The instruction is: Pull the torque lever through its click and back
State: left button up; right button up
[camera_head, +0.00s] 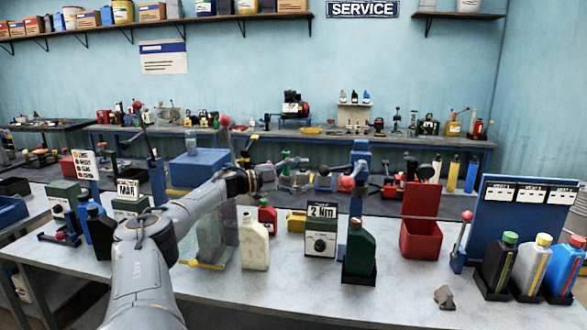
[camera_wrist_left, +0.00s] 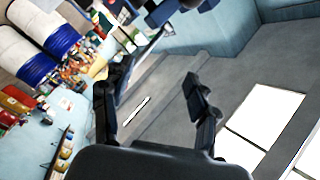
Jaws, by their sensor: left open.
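A box marked "2 Nm" (camera_head: 321,232) with a round dial stands mid-bench. A blue post (camera_head: 360,158) with a red knob (camera_head: 346,184) rises behind it; I cannot tell for sure whether this is the torque lever. Another lever with a red ball (camera_head: 467,215) stands at the right by the blue panel. My left gripper (camera_head: 272,171) is above the bench, left of the blue post. In the left wrist view my left gripper (camera_wrist_left: 152,92) is open, with nothing between its fingers. My right gripper is not in view.
A cream bottle (camera_head: 254,243), a dark green bottle (camera_head: 359,252) and a red box (camera_head: 421,238) stand on the near bench. Several bottles stand in holders by the blue panel (camera_head: 519,222). A small brown lump (camera_head: 444,297) lies on the clear front right.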

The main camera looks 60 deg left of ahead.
pick_arm(q)
jog(key=shift+s+a+p, duration=0.35)
jog(key=shift+a+p, duration=0.1)
jog(key=shift+a, duration=0.1)
jog(key=shift+s+a+p, duration=0.35)
jog(key=shift+a+p, duration=0.05)
jog(key=shift+a, duration=0.15)
